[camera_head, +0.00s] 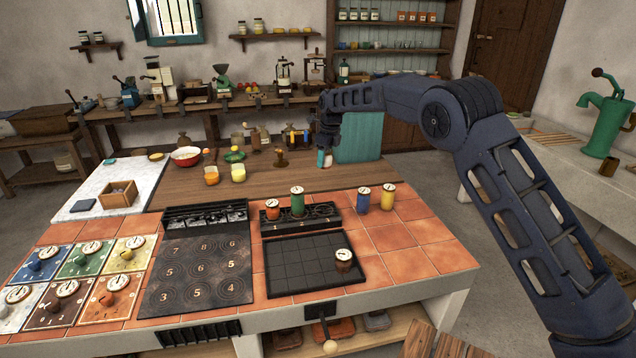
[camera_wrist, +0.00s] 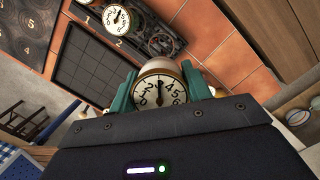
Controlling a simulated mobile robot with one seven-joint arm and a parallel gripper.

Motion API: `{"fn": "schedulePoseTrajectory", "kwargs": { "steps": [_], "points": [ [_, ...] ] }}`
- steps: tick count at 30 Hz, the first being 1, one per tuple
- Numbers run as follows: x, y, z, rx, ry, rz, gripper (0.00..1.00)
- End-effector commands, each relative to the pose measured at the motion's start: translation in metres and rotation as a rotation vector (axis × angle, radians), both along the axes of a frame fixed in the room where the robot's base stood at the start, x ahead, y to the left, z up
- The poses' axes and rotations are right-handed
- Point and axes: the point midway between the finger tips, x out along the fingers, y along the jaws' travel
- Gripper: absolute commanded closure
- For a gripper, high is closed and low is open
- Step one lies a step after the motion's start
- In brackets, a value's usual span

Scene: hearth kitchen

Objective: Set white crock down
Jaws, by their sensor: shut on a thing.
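My gripper (camera_head: 323,150) is over the wooden part of the counter, in front of a teal panel. In the wrist view its two teal fingers (camera_wrist: 158,82) are shut on the white crock (camera_wrist: 159,92), one on each side. The crock has a white dial face with black numbers and a brass-coloured rim. In the head view only a small pale part of the crock (camera_head: 325,161) shows below the fingers. I cannot tell whether its base touches the wood. A brown crock with a white dial (camera_head: 343,261) stands on the black grid tray (camera_head: 290,277).
Red, green, blue and yellow crocks (camera_head: 388,198) stand behind the grid tray, some on a black rack (camera_head: 325,213). Numbered burners (camera_head: 200,270) and coloured dial plates lie left. Two jars (camera_head: 238,172) and a red bowl (camera_head: 186,156) stand on the wood. Bare wood (camera_head: 270,183) lies left of my gripper.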

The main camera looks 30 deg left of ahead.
Motion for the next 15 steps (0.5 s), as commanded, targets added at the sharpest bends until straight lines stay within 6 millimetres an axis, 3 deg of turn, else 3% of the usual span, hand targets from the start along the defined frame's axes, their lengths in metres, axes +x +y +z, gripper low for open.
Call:
{"fn": "schedulePoseTrajectory", "kwargs": {
  "steps": [5, 8, 11, 15],
  "points": [
    [-0.006, 0.001, 0.006, 0.0, 0.0, 0.022, 0.82],
    [-0.024, 0.002, 0.005, -0.004, 0.0, 0.091, 0.82],
    [-0.058, 0.002, 0.003, -0.008, 0.001, 0.221, 0.82],
    [-0.118, -0.002, -0.001, -0.013, 0.001, 0.461, 0.82]
  ]
}}
